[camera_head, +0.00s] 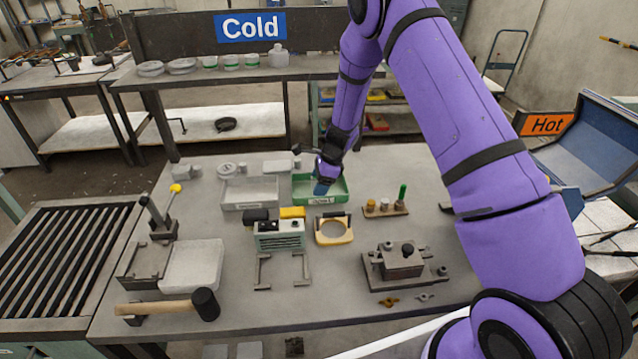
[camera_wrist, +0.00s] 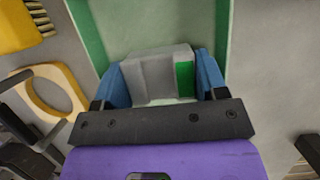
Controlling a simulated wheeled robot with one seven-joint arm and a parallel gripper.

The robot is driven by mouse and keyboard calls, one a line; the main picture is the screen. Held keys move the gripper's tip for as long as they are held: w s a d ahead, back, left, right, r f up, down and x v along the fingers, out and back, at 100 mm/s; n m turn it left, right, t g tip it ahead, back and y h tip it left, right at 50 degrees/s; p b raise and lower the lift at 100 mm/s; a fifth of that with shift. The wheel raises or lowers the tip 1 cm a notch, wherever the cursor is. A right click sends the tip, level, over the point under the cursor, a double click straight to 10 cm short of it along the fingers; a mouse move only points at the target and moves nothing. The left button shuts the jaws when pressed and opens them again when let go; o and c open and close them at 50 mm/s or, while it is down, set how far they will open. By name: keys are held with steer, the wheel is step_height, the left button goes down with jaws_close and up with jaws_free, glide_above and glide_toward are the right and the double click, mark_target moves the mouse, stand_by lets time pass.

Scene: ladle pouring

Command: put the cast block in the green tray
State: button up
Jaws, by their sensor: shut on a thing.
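The cast block (camera_wrist: 150,72) is a grey block with a green patch on its right side, seen in the wrist view. My gripper (camera_wrist: 170,80) is shut on it, with one blue finger on each side. The green tray (camera_wrist: 88,30) lies beneath and around the block in the wrist view. In the head view the green tray (camera_head: 342,196) sits toward the back middle of the table, and my gripper (camera_head: 322,187) reaches down into it. The block is hidden there. I cannot tell whether the block touches the tray floor.
A grey tray (camera_head: 248,204) stands left of the green tray. A yellow ring-shaped tool (camera_head: 334,240) and a yellow brush (camera_head: 292,212) lie in front. A small rack with pegs (camera_head: 384,210) stands to the right. A mallet (camera_head: 165,308) lies at front left.

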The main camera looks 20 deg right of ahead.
steer(key=shift+f, duration=0.1)
steer(key=o, duration=0.8)
steer(key=shift+c, duration=0.2)
